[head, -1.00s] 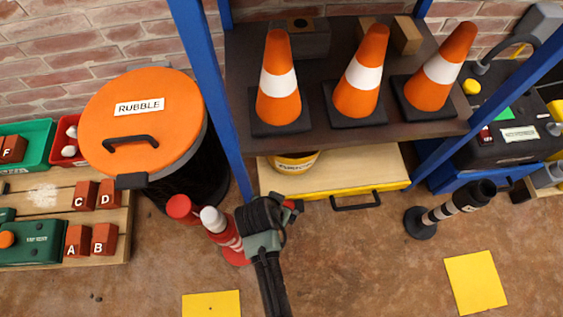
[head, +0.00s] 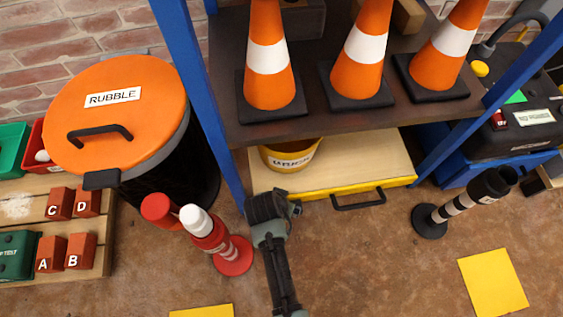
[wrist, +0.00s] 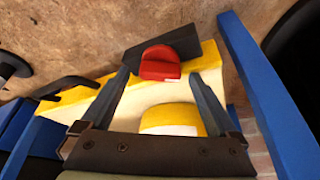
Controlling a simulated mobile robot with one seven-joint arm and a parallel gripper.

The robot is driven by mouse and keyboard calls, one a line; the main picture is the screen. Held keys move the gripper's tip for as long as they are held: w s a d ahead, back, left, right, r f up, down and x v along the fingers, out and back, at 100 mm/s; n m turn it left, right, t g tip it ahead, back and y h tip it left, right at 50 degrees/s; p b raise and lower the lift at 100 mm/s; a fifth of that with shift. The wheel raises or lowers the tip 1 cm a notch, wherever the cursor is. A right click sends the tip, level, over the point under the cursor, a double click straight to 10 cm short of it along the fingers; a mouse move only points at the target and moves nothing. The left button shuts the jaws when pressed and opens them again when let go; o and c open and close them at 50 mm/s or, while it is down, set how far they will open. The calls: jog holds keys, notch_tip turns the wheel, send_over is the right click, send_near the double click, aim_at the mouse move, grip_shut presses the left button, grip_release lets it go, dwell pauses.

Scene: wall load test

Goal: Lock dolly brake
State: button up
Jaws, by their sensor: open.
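The dolly (head: 360,160) is a pale wooden deck with a yellow front edge and a black handle (head: 358,201), under the shelf. A yellow bucket (head: 292,158) stands on it and also shows in the wrist view (wrist: 170,118). In the wrist view a red pedal (wrist: 160,62), seemingly the brake, sits on a dark block (wrist: 185,43) at the dolly's yellow edge (wrist: 208,60). My gripper (wrist: 158,74) is open and empty, its fingers spread either side of the pedal in that view; contact cannot be told. In the head view my gripper (head: 275,203) is at the dolly's front left corner and hides the pedal.
Blue shelf posts (head: 203,100) flank the dolly, and a shelf board (head: 320,124) with orange cones overhangs it. A red and white post (head: 215,240) stands close left, a rubble bin (head: 130,110) beyond. A black post (head: 455,208) stands right. The front floor is mostly clear.

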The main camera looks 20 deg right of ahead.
jog(key=c, duration=1.4)
jog(key=shift+r+p, duration=0.1)
jog(key=shift+p, duration=0.3)
jog(key=shift+r+n+p, duration=0.1)
jog(key=shift+n+p, duration=0.25)
jog(key=shift+n, duration=0.05)
jog(key=shift+n+t+y+p, duration=0.35)
jog(key=shift+n+p, duration=0.55)
jog(key=shift+p, duration=0.3)
jog(key=shift+d+n+t+y+p, duration=0.2)
jog(key=shift+n+y+p, duration=0.45)
jog(key=shift+n+p, duration=0.85)
jog(key=shift+f+n, duration=0.2)
jog(key=shift+n, duration=0.1)
